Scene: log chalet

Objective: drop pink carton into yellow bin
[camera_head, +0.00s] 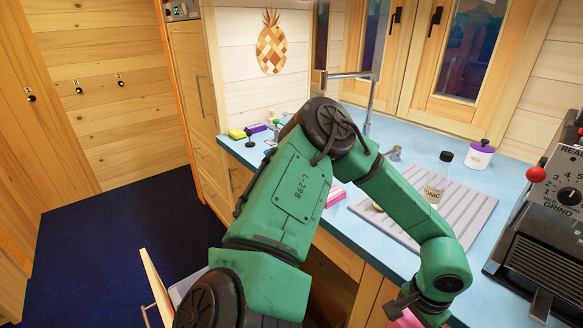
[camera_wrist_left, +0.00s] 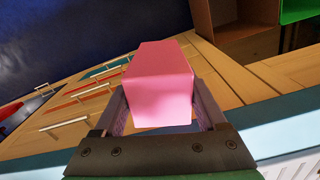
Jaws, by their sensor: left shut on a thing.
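The pink carton (camera_wrist_left: 160,85) is held between the two fingers of my left gripper (camera_wrist_left: 162,104) in the left wrist view. In the head view a little of the carton (camera_head: 408,319) shows at the bottom edge, below my left gripper (camera_head: 405,303), at the front of the counter. The gripper is shut on it. The carton hangs in front of the wooden cabinet fronts. I see no yellow bin in either view. My right gripper is not in view.
The blue counter (camera_head: 345,228) carries a ribbed grey mat (camera_head: 467,207), a tonic container (camera_head: 433,190), a pink-and-white item (camera_head: 335,196) and a lidded jar (camera_head: 480,156). A black grinder (camera_head: 545,225) stands right. An open brown compartment (camera_wrist_left: 235,38) and a green thing (camera_wrist_left: 298,10) show beyond the carton.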

